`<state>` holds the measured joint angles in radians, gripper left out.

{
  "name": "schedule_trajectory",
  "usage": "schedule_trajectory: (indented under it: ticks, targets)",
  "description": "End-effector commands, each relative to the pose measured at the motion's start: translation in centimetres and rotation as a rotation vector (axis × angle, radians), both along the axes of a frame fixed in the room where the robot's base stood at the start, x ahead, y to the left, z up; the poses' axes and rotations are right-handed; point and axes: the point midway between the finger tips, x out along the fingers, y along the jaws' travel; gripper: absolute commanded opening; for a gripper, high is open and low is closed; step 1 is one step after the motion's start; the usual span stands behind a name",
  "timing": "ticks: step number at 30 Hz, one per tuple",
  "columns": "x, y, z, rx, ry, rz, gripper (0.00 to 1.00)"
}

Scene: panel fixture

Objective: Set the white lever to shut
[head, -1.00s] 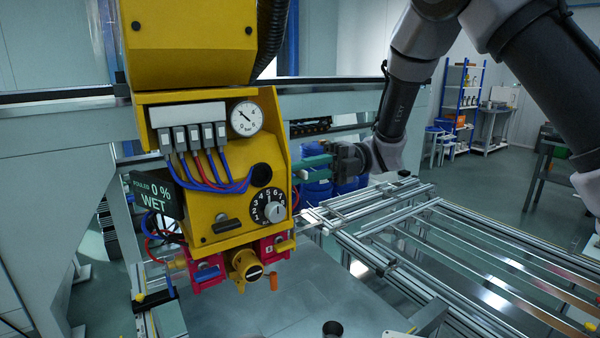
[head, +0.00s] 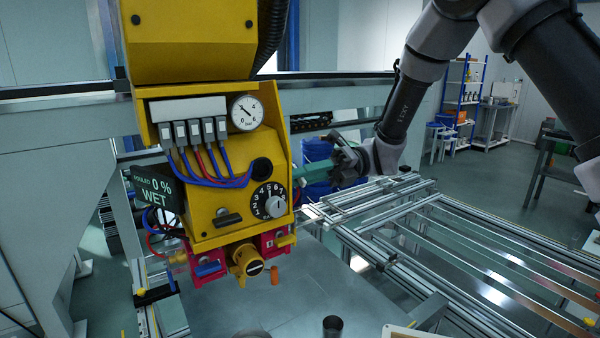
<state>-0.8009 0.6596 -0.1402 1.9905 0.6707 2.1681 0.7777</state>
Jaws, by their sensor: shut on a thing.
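The yellow panel fixture (head: 222,205) hangs at the left of the head view. I cannot make out the white lever; it may be hidden at the fixture's right side, behind my fingers or the housing edge. My gripper (head: 303,176) reaches in from the right, its green fingers at the fixture's right side. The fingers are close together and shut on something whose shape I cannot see. The fixture's front carries a black numbered dial with a pale knob (head: 275,206).
A gauge (head: 244,113) and several cables are on the fixture's front. Red blocks and an orange-tipped yellow valve (head: 246,261) hang below. A dark cup (head: 332,327) stands on the grey surface underneath. Metal rails (head: 450,245) run to the right.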

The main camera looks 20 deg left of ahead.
Motion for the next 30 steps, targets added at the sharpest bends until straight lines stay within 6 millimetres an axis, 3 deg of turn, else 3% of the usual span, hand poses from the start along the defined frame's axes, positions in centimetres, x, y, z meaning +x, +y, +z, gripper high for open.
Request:
schedule_trajectory:
  ticks: [30]
  targets:
    - [2.1,2.5,-2.3,0.71,-0.568,-0.001,0.0]
